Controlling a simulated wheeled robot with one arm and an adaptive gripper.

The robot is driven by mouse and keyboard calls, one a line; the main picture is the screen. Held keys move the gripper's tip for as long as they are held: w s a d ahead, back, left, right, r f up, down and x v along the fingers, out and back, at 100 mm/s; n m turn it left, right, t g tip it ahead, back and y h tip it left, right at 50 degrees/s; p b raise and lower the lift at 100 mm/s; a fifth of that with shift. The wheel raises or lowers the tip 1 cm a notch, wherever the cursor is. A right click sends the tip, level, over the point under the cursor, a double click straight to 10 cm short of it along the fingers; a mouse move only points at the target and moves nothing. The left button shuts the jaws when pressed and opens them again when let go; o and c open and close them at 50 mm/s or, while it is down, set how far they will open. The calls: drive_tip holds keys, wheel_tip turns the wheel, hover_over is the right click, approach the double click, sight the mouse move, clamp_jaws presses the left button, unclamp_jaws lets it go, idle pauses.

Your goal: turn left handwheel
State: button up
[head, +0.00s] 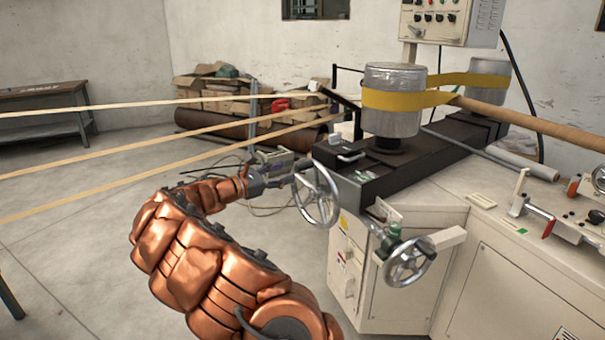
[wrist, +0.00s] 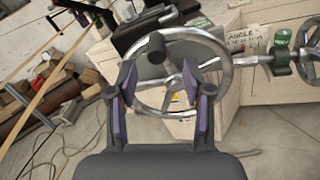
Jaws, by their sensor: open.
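The left handwheel (head: 316,192) is a silver spoked wheel on the near left corner of the machine. In the wrist view the left handwheel (wrist: 223,52) is straight ahead, with a dark knob handle (wrist: 151,56) on its upper left rim. My gripper (wrist: 164,78) is open, its purple-padded fingers apart on either side of the knob in that picture. I cannot tell whether the fingers touch the wheel. In the head view my gripper (head: 287,170) is at the wheel's left side, its fingertips hard to make out.
A second handwheel (head: 410,262) sits lower right on the cream machine cabinet (head: 385,300). Tan strips (head: 150,142) run across the left side. Pipes (head: 250,124) and boxes lie at the back.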

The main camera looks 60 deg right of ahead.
sight(296, 169)
drive_tip(key=shift+w+d+f, duration=0.15)
drive_tip(key=shift+d+f, duration=0.05)
drive_tip(key=shift+f, duration=0.05)
drive_tip(key=shift+d, duration=0.25)
drive_tip(key=shift+x, duration=3.55)
drive_tip(key=shift+c, duration=0.3)
clamp_jaws()
